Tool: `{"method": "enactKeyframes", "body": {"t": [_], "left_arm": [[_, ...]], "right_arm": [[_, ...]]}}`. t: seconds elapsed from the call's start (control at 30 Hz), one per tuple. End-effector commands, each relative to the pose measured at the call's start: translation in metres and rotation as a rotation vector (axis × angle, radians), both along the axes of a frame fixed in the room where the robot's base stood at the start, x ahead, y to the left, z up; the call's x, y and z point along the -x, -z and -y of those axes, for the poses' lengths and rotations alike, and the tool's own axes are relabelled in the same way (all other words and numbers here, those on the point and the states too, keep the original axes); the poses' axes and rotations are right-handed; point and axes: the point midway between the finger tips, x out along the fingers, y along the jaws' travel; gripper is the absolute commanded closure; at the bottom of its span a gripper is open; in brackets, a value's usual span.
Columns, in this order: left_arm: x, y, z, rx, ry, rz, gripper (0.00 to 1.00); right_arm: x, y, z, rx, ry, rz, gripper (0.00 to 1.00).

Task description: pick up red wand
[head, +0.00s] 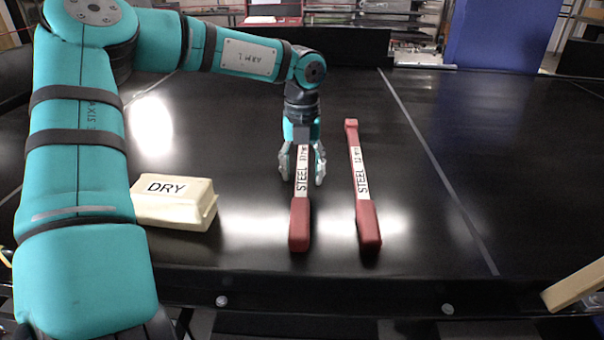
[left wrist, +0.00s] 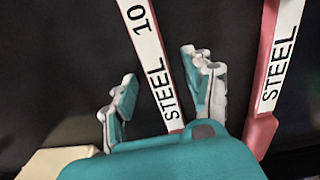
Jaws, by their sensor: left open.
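Two red wands with white STEEL labels lie on the black conveyor, roughly lengthwise. The left red wand (head: 299,226) is under my left gripper (head: 303,170), which points down with its fingers on either side of the labelled shaft. The left wrist view shows the same wand (left wrist: 147,50) running between the open fingers (left wrist: 158,68), with visible gaps on both sides. The right red wand (head: 368,224) lies a little to the right, apart from the fingers; it also shows in the left wrist view (left wrist: 279,62). My right gripper is not in view.
A cream box labelled DRY (head: 178,207) sits left of the wands, partly behind my left arm. A pale bar (head: 575,286) shows at the lower right edge. A blue panel (head: 497,35) stands at the back. The conveyor right of the wands is clear.

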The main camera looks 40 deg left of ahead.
Motion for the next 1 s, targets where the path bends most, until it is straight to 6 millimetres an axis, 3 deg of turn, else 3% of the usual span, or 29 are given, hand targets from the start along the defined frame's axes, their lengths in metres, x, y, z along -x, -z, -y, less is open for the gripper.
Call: {"method": "enactKeyframes", "body": {"t": [0.1,0.5,0.83,1.0], "left_arm": [[0.000,0.000,0.000,0.000,0.000,0.000,0.51],[0.000,-0.001,0.000,-0.001,0.000,0.001,1.00],[-0.001,-0.002,0.000,-0.001,0.000,0.003,1.00],[-0.002,-0.020,0.000,-0.003,-0.001,0.007,1.00]], "right_arm": [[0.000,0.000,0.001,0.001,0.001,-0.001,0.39],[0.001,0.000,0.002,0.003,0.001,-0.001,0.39],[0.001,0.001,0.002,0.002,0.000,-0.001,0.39],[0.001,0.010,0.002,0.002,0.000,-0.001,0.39]]}}
